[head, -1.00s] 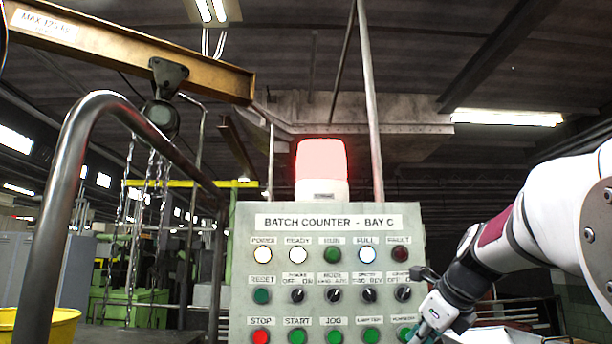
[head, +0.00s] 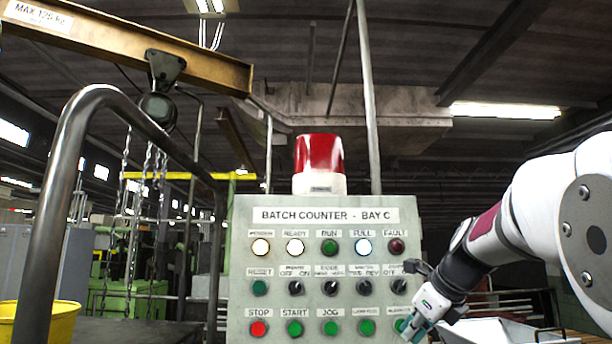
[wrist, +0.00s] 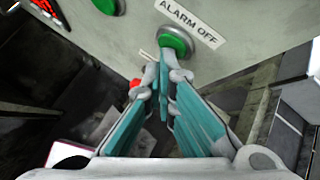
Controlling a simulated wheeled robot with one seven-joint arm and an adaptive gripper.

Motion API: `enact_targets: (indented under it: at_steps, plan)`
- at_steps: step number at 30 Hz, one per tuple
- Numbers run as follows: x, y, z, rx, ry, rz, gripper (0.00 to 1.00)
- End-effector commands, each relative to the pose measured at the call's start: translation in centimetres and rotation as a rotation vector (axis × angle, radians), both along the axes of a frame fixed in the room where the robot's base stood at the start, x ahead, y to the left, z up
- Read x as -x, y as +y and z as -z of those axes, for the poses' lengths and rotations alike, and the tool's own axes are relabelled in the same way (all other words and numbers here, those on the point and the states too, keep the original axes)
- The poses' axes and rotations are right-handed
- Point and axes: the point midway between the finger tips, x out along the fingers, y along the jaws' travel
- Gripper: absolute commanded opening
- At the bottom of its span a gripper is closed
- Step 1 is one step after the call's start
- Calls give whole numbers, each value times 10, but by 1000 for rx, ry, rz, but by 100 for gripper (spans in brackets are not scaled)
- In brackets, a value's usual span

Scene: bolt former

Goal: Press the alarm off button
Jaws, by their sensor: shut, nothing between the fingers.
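The alarm off button is a round green button beside an "ALARM OFF" label in the wrist view (wrist: 174,40). In the head view it is the rightmost button of the panel's bottom row (head: 400,325), partly covered by my gripper. My gripper (wrist: 166,64) is shut and empty. Its fingertips are at the lower edge of the green button; I cannot tell whether they touch it or whether it is pushed in. In the head view my gripper (head: 408,332) is at the panel's lower right.
The grey control panel (head: 240,300) carries several lamps, switches and buttons, with the red stop button (head: 258,328) at bottom left. A red beacon (head: 319,154), unlit, stands on top. A bent metal rail (head: 68,190) and a yellow bucket (head: 50,322) are at left.

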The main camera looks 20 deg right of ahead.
Motion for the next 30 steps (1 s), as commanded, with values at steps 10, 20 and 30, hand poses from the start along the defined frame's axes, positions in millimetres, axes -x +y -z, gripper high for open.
enact_targets:
  at_steps: [10,20,30]
  plan:
    - [-1,0,0,0,-1,0,0]
    - [8,3,-1,0,-1,0,0]
    - [14,4,-1,-1,-1,0,0]
